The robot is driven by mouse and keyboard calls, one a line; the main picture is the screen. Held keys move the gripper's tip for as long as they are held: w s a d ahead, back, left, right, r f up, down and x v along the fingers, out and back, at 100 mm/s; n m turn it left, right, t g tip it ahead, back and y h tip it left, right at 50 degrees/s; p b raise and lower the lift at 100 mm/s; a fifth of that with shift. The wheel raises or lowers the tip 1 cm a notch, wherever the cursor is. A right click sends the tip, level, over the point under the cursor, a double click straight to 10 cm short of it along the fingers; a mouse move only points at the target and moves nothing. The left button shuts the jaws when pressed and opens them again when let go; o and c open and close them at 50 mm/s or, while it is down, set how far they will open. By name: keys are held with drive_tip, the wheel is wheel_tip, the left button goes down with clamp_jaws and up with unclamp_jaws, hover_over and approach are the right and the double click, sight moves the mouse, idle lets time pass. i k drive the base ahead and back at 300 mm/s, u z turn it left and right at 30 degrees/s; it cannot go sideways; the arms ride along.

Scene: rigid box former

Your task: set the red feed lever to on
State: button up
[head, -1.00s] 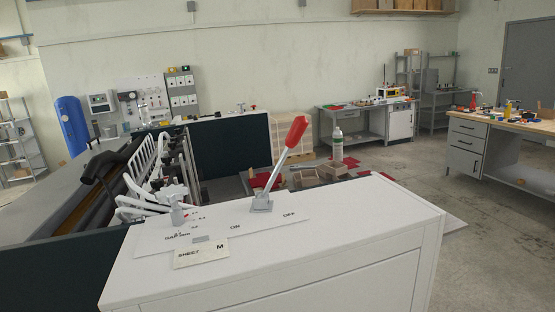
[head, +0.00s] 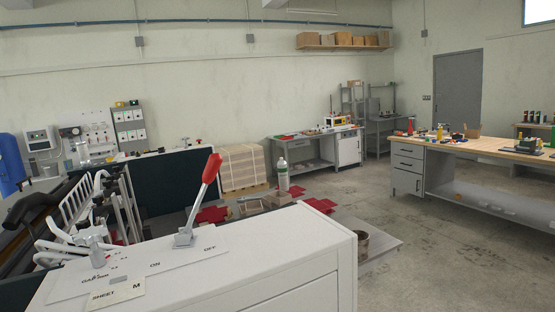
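The red feed lever (head: 207,181) stands on the white top of the machine cabinet, left of the middle in the head view. It has a red grip on a metal shaft and a grey base. The shaft leans to the right, toward the OFF mark (head: 209,249). The ON mark (head: 155,264) is printed to the left of the base. My gripper is not in view.
The white cabinet (head: 270,275) fills the lower foreground. A smaller grey knob (head: 97,252) and a SHEET M card (head: 116,293) are on its left part. A workbench (head: 408,160) stands at the right.

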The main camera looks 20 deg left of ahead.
sight(214, 161)
drive_tip(key=z, duration=2.05)
drive_tip(key=k, duration=1.3)
drive_tip(key=u, duration=2.45)
drive_tip(key=i, duration=1)
drive_tip(key=z, duration=0.05)
